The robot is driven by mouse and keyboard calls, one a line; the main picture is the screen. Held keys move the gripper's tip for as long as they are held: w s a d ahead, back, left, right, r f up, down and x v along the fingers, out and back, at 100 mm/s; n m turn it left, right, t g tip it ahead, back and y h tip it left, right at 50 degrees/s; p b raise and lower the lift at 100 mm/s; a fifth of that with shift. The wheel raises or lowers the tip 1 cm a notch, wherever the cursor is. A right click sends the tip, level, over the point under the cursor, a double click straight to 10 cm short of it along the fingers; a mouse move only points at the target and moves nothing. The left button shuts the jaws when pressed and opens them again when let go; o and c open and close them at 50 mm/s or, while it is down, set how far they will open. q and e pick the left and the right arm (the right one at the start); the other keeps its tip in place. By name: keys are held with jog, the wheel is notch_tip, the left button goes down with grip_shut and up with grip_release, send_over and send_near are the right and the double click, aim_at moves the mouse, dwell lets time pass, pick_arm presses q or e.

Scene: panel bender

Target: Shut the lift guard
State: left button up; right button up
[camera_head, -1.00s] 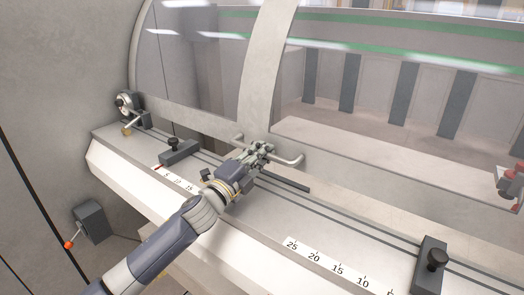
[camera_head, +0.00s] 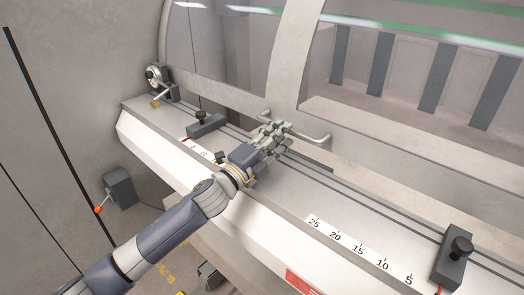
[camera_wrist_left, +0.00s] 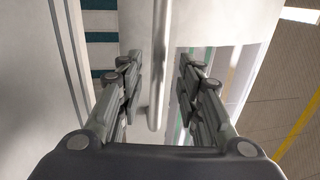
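The lift guard (camera_head: 285,60) has clear panes in a pale frame and stands over the machine's front bed. A bar handle (camera_head: 314,139) sticks out from its lower frame. My left gripper (camera_head: 280,130) is at the left part of this handle. I see no firm grip on the bar. The fingers hide part of the handle in the head view. My right gripper is not in view.
The bed (camera_head: 275,222) carries a number scale (camera_head: 360,250). Stop blocks with black knobs stand at left (camera_head: 206,125) and right (camera_head: 453,258). A round lock-like part (camera_head: 155,76) is by the guard's left end. A grey lever box (camera_head: 120,187) is at lower left.

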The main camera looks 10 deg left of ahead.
pick_arm(q)
jog(key=v, duration=0.8)
jog(key=shift+s+a, duration=0.15)
